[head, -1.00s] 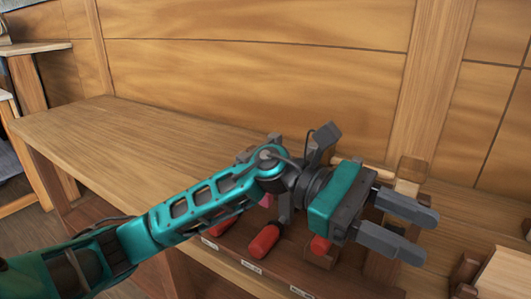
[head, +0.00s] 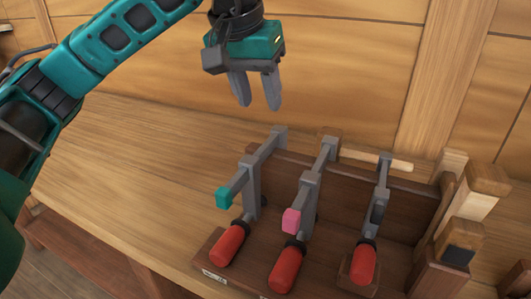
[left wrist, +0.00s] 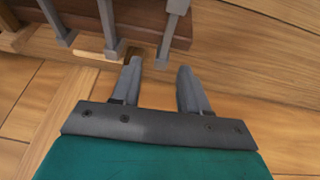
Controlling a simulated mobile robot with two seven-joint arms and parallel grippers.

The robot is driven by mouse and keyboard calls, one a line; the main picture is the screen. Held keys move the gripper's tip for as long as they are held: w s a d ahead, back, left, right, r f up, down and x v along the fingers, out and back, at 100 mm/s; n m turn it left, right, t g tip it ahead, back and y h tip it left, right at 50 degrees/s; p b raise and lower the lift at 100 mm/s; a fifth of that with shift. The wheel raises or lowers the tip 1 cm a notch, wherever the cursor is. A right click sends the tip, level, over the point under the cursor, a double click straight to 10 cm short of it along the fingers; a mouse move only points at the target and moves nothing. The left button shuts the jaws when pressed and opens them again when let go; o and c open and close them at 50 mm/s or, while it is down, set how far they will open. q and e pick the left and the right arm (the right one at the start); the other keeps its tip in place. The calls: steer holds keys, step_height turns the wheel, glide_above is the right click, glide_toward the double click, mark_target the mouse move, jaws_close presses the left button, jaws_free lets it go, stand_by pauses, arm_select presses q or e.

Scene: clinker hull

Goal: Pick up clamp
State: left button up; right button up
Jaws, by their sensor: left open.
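Three clamps with grey metal bars and red handles rest in a dark wooden rack (head: 400,215) on the bench. The left clamp (head: 247,190) has a teal pad, the middle clamp (head: 311,185) a pink pad, and the right clamp (head: 378,205) shows no coloured pad. My left gripper (head: 259,104) is open and empty, pointing down above and behind the left clamp's top end. In the left wrist view its two fingers (left wrist: 158,82) are apart with nothing between them; grey clamp bars (left wrist: 108,25) show beyond. My right gripper is not in view.
The wooden bench (head: 130,165) is clear to the left of the rack. A plank wall (head: 330,70) with an upright rib stands close behind. Light wooden blocks (head: 487,180) stand at the rack's right end.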

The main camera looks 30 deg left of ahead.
arm_select(q)
steer(key=a, duration=0.1)
glide_above(268, 142)
steer(key=s, duration=0.2)
steer(key=f, duration=0.6)
steer(key=shift+s+a+f+b, duration=0.15)
steer(key=shift+s+f+b, duration=0.05)
steer(key=shift+b, duration=0.2)
steer(key=shift+x, duration=2.55)
steer(key=shift+w+f+b, duration=0.2)
steer(key=shift+b, duration=0.1)
steer(key=shift+c, duration=0.3)
steer(key=c, duration=0.8)
jaws_close()
steer(key=shift+f, duration=0.1)
